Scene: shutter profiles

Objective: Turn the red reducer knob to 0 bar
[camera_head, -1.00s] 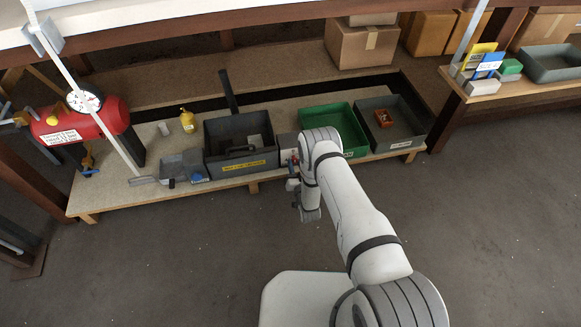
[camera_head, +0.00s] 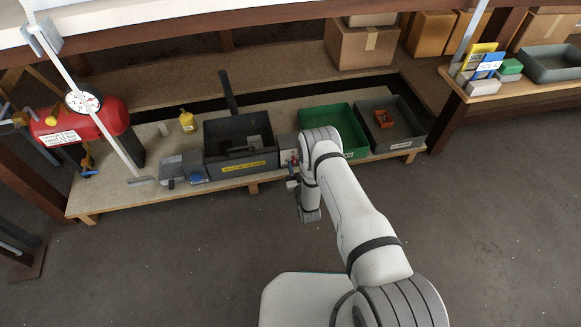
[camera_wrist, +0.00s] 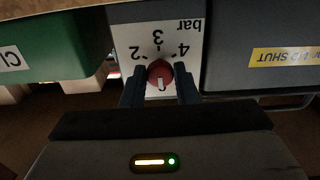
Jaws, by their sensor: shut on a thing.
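The red reducer knob (camera_wrist: 160,73) sits on a white scale plate (camera_wrist: 157,33) in the wrist view. The figures 2, 3 and 4 and the word "bar" show upside down above it. A white mark on the knob points down in the picture, away from the 3. My gripper (camera_wrist: 160,76) is shut on the knob, with one dark finger on each side. In the head view my gripper (camera_head: 293,178) is at the panel between the dark box and the green bin, largely covered by my arm.
The green bin (camera_head: 309,115) and the dark box (camera_head: 213,153) flank the panel closely. A grey bin (camera_head: 399,144) stands further right. A red tank (camera_head: 112,116) with a gauge (camera_head: 83,101) is at the left. The floor in front is clear.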

